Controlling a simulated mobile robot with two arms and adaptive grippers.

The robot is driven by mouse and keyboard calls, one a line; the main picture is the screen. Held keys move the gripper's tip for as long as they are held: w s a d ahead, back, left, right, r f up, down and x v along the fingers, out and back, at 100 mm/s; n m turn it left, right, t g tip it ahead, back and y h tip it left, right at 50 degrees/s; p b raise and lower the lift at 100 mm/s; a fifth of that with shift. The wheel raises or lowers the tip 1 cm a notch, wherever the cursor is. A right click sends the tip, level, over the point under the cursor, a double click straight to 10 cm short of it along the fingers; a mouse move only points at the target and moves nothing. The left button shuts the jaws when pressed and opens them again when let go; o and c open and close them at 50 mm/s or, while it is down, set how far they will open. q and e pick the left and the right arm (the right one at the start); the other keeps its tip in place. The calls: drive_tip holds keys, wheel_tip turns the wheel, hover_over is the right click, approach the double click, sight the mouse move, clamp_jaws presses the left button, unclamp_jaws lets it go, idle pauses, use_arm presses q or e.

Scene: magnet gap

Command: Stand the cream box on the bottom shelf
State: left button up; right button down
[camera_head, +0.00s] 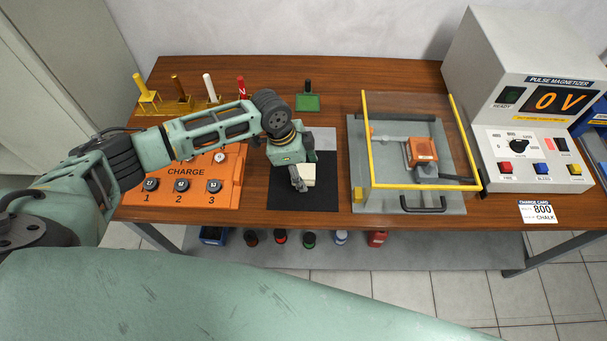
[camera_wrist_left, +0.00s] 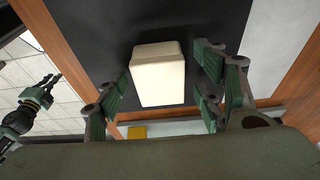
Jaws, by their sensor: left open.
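The cream box (camera_head: 309,175) is on the black mat (camera_head: 290,200) on the wooden table; it also shows in the left wrist view (camera_wrist_left: 158,75). My left gripper (camera_head: 300,177) is over the mat at the box, pointing down. In the left wrist view its open fingers (camera_wrist_left: 160,88) stand on either side of the box, with visible gaps. Another dark and green gripper, seemingly my right one (camera_wrist_left: 42,95), shows small at the left of that view; its jaw state is unclear. The bottom shelf (camera_head: 430,250) is the grey board under the table.
On the shelf are a blue bin (camera_head: 213,235), several small jars and a red can (camera_head: 377,239); its right part looks clear. On the table are an orange charge panel (camera_head: 222,180), a yellow-framed clear guard (camera_head: 372,187) and the pulse magnetizer (camera_head: 500,110).

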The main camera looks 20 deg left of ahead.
use_arm(q)
drive_tip(key=shift+c, duration=0.4)
drive_tip(key=c, duration=1.3)
drive_tip(key=shift+o, duration=0.2)
drive_tip(key=shift+r, duration=0.1)
drive_tip(key=s+a+r+n+t+y+b, duration=0.1)
drive_tip(key=s+a+r+n, duration=0.1)
drive_tip(key=r+n, duration=0.5)
drive_tip(key=s+a+r+n+t+y+b, duration=0.1)
drive_tip(key=r+n, duration=0.6)
drive_tip(key=r, duration=0.9)
drive_tip(key=s+y, duration=0.1)
drive_tip(key=s, duration=0.1)
drive_tip(key=shift+s+a+r+n+b, duration=0.2)
drive_tip(key=shift+s+a+n+b, duration=0.15)
drive_tip(key=shift+n+b, duration=0.05)
